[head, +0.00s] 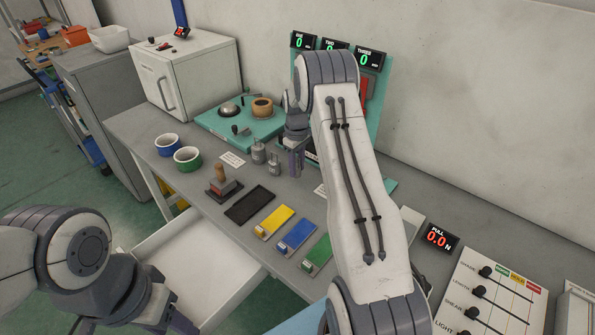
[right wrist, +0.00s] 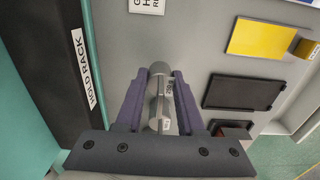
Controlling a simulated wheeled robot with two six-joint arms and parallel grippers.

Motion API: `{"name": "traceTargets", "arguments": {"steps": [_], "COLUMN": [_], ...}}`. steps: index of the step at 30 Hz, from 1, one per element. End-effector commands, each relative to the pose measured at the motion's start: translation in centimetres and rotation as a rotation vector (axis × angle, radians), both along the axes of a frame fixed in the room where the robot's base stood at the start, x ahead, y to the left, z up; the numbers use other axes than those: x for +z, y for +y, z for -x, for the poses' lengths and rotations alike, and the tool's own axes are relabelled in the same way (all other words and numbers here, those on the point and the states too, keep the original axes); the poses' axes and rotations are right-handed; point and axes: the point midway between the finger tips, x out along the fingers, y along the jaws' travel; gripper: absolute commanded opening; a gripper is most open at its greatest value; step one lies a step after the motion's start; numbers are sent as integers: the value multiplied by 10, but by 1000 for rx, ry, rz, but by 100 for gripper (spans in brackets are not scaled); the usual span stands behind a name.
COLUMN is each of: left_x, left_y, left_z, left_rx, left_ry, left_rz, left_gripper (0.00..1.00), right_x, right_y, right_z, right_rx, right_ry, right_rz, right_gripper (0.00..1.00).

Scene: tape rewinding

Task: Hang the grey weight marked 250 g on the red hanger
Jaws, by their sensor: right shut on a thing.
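My right gripper (head: 296,163) is over the bench beside the teal display stand. In the right wrist view its two purple fingers are shut on a grey weight (right wrist: 158,82). That weight carries a small white label, too small to read surely. Two other grey weights stand on the bench left of the gripper, a back one (head: 258,153) and a front one (head: 274,167). The red hanger cannot be made out; my right arm covers much of the stand. My left gripper (head: 160,312) is low at the left, by the open drawer, its jaws unclear.
A teal board (head: 236,125) lies behind the weights. A red-based stamp (head: 222,184), black pad (head: 249,205), and yellow (head: 274,221), blue (head: 297,236) and green (head: 318,252) plates lie in front. Blue (head: 167,145) and green (head: 187,159) rings are at the left.

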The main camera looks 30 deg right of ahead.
Motion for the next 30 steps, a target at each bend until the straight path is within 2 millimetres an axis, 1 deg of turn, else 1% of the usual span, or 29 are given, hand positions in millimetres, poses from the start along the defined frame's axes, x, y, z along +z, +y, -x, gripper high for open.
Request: {"name": "traceTargets", "arguments": {"steps": [1, 3, 6, 14, 18, 19, 21, 30], "left_x": [6, 9, 12, 10, 7, 8, 8, 9], "left_y": [0, 0, 0, 0, 0, 0, 0, 0], "left_z": [0, 0, 0, 0, 0, 0, 0, 0], "left_rx": [0, 0, 0, 0, 0, 0, 0, 0], "left_ry": [0, 0, 0, 0, 0, 0, 0, 0], "left_rz": [0, 0, 0, 0, 0, 0, 0, 0], "left_gripper": [50, 50, 50, 50, 50, 50, 50, 50], "right_x": [-7, -17, -27, -30, -34, -34, -33, -32], "right_y": [0, 0, 0, 0, 0, 0, 0, 0], "right_z": [1, 1, 1, 1, 1, 1, 1, 1], "right_rx": [0, 0, 0, 0, 0, 0, 0, 0], "right_ry": [5, 4, 3, -1, 0, 0, 1, 1], "right_rz": [-2, -2, -1, 1, 0, 0, 0, -1], "right_gripper": [0, 0, 0, 0, 0, 45, 67, 67]}}
